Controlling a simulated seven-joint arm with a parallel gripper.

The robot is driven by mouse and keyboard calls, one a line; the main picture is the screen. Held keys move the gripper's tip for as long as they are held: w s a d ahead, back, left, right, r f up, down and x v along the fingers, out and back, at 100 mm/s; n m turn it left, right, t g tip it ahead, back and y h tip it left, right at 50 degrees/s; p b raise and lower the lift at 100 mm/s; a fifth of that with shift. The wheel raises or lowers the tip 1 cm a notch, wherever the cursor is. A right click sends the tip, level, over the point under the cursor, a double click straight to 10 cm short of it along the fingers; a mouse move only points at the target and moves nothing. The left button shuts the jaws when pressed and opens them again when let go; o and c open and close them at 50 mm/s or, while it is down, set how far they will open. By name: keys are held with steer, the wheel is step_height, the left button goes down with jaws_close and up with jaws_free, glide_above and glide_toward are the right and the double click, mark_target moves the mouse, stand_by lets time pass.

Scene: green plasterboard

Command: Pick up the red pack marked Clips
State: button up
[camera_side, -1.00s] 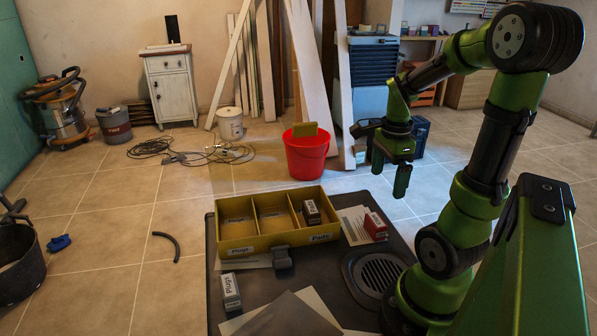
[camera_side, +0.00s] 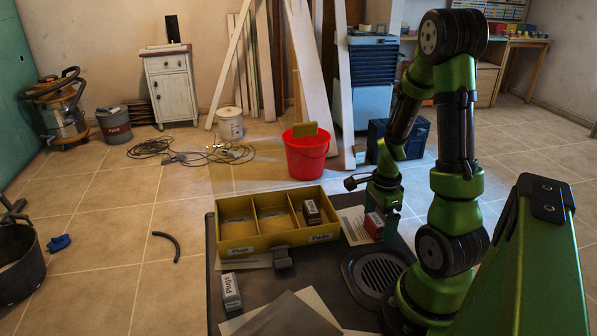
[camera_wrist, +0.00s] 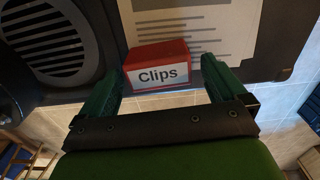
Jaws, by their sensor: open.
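The red pack marked Clips (camera_wrist: 157,70) shows in the wrist view with its white label facing the camera. It stands upright at the edge of the dark work surface, partly over a printed sheet. My gripper (camera_wrist: 160,84) is open, with one green finger to each side of the pack and small gaps between. In the side view the red pack (camera_side: 374,226) is partly hidden by my gripper (camera_side: 384,212), which is low over it. Whether the fingers touch the pack cannot be told.
A yellow divided box (camera_side: 262,244) stands left of the pack, with a dark pack (camera_side: 311,212) in its right compartment. A pack marked Plugs (camera_side: 231,291) stands in front of it. A round grille (camera_side: 380,272) is beside my base.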

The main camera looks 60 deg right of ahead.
steer(key=shift+c, duration=0.5)
steer(key=c, duration=1)
steer(key=shift+o, duration=0.2)
